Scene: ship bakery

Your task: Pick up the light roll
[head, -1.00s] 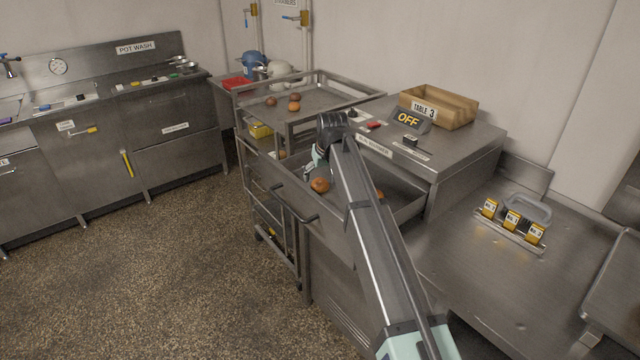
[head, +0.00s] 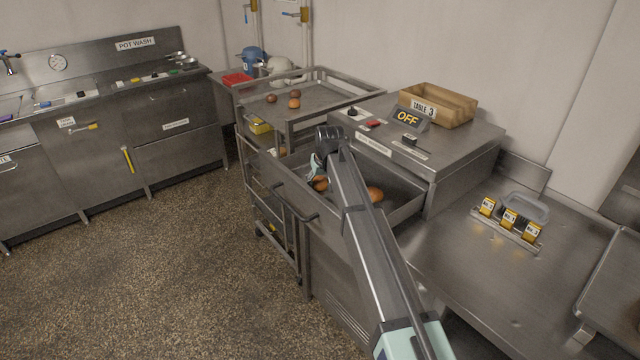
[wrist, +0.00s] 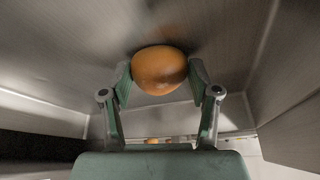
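A round orange-brown roll (wrist: 159,70) sits between my gripper's fingers in the wrist view. The two finger pads are close against its left and right sides; whether they press on it is not clear. In the head view my gripper (head: 318,172) is down inside the open steel drawer, and a roll (head: 320,184) shows partly behind it. A second roll (head: 375,194) lies in the drawer to the right, beside my arm. I cannot tell which of these rolls is the light one by weight.
The drawer's walls (head: 408,213) rise around my gripper, under a steel unit with an OFF display (head: 409,119). A rack (head: 330,92) behind it carries several rolls (head: 295,103). The right counter (head: 455,262) is mostly clear.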

